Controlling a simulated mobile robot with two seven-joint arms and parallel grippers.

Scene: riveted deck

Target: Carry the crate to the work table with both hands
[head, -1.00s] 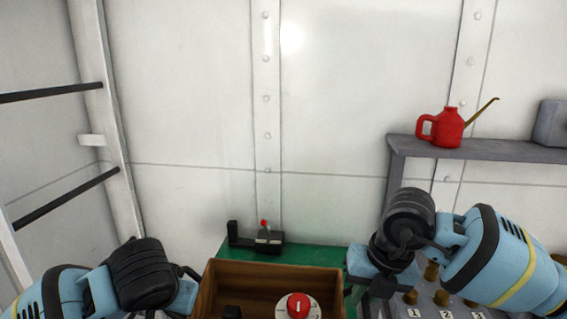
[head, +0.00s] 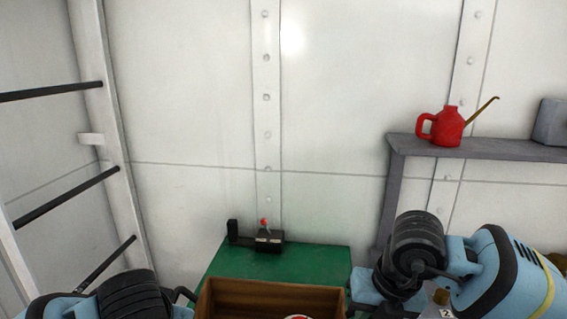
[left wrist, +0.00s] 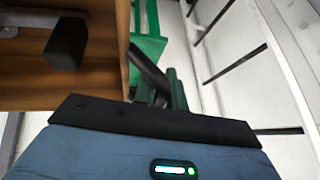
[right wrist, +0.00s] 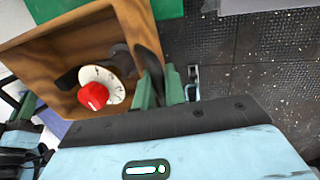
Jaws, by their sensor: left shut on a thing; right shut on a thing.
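The brown wooden crate (head: 270,288) is at the bottom middle of the head view, its lower part cut off. It also shows in the left wrist view (left wrist: 95,82) and the right wrist view (right wrist: 137,22). My left gripper (left wrist: 158,80) is shut on the crate's left side. My right gripper (right wrist: 160,88) is shut on its right side. Inside lie a white dial with a red knob (right wrist: 95,95) and a dark block (left wrist: 66,43). The green-topped work table (head: 310,260) shows beyond the crate in the head view, against the wall.
A black device with a red-tipped lever (head: 262,237) stands at the back of the green table. A grey shelf (head: 480,150) at right holds a red oil can (head: 446,128). A ladder-like rack (head: 110,150) stands at left. Dark riveted floor (right wrist: 250,60) shows in the right wrist view.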

